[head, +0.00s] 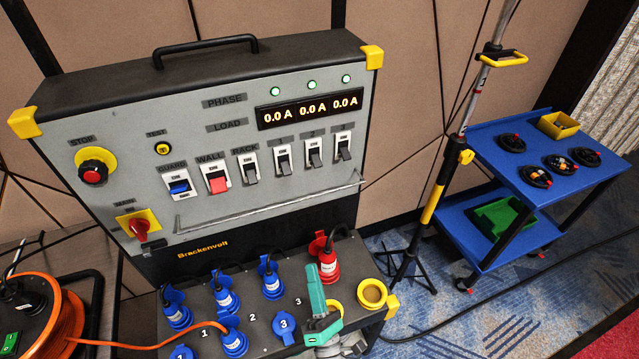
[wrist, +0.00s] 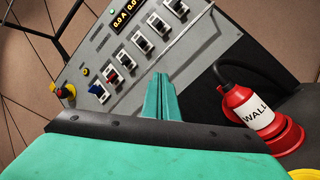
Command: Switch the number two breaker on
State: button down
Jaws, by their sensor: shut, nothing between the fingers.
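The number two breaker (head: 314,156) is the second from the right in the row on the grey panel. It has a white plate and a grey lever, which appears to hang in the plate's lower part. It also shows near the top of the wrist view (wrist: 159,25). My teal gripper (head: 314,275) is below the panel, above the socket shelf and beside the red plug, well apart from the breaker. In the wrist view its fingers (wrist: 161,82) are together with nothing between them.
Breakers one (head: 282,160) and three (head: 344,149) flank it closely. A thin rail (head: 270,205) runs across the panel beneath the row. The red WALL plug (head: 326,262) stands by my gripper, with blue plugs (head: 226,298) to the left. A blue cart (head: 590,180) stands right.

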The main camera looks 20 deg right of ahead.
aim_at(316, 161)
jog(key=w+d+r+n+t+y, duration=0.2)
jog(key=w+d+r+n, duration=0.5)
jog(key=w+n, duration=0.3)
jog(key=d+n, duration=0.1)
jog(key=n, duration=0.1)
jog(key=shift+w+r+n+t+y, duration=0.25)
jog(key=shift+w+n+t+y, duration=0.05)
jog(key=shift+w, duration=0.1)
jog(key=shift+w+r, duration=0.1)
jog(key=shift+x, duration=4.9)
jog(key=shift+w, duration=0.1)
jog(key=shift+s+d, duration=0.1)
jog(key=shift+s, duration=0.2)
